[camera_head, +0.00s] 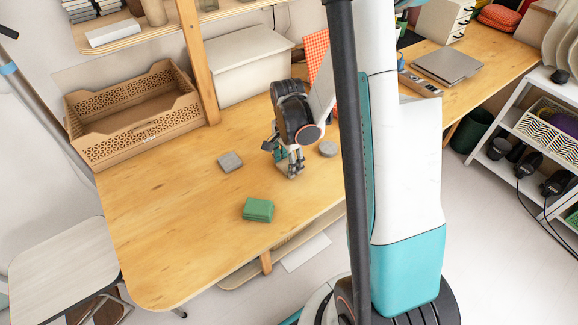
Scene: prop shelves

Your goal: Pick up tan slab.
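A small flat grey-tan slab (230,161) lies on the wooden table, left of my gripper; it is the closest match to the tan slab, though it looks more grey than tan. My gripper (292,170) points down over the table, to the right of the slab and apart from it. Its fingers are small and dark here, and I cannot tell whether they are open or shut, or whether anything is between them.
A green box (258,210) sits on the table in front of my gripper. A grey round disc (328,149) lies just right of it. A wooden crate (130,140) and a white bin (246,88) stand at the back. The table's front left is clear.

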